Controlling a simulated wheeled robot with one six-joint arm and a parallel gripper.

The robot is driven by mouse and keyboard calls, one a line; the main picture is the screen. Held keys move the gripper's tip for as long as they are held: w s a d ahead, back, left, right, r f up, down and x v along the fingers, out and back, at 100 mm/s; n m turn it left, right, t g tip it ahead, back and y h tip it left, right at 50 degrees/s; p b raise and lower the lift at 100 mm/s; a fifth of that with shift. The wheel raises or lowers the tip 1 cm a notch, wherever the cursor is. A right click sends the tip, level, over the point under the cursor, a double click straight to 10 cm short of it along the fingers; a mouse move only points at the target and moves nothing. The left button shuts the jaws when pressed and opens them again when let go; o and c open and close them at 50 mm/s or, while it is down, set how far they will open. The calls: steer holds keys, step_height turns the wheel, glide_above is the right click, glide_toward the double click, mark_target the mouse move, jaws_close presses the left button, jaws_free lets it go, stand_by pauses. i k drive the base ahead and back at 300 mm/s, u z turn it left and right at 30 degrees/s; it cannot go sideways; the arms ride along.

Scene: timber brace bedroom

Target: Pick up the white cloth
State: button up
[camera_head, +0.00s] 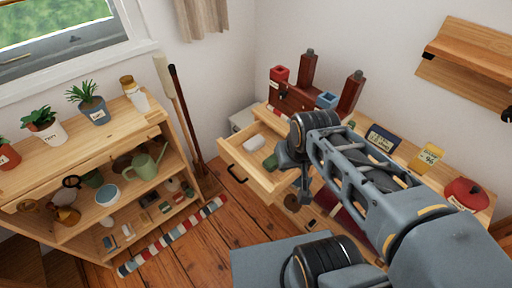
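A small white bundle (255,142), which looks like the white cloth, lies inside an open wooden drawer (262,181). The drawer is pulled out from the wooden desk (404,151) and has a dark handle on its front. My gripper (296,174) hangs over the right side of the drawer, to the right of the bundle and apart from it in the picture. The fingers are small, dark and partly overlapped, so their opening is unclear. A small green item (270,163) lies in the drawer by my gripper. My arm hides part of the desk.
A wooden shelf unit (135,128) with potted plants and a green watering can (146,163) stands at left. A striped roll (172,238) lies on the floor before it. Bare floor shows in between.

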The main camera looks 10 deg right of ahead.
mark_target(257, 142)
steer(key=z, duration=3.5)
steer(key=k, duration=1.25)
steer(key=u, duration=0.3)
steer(key=i, duration=0.5)
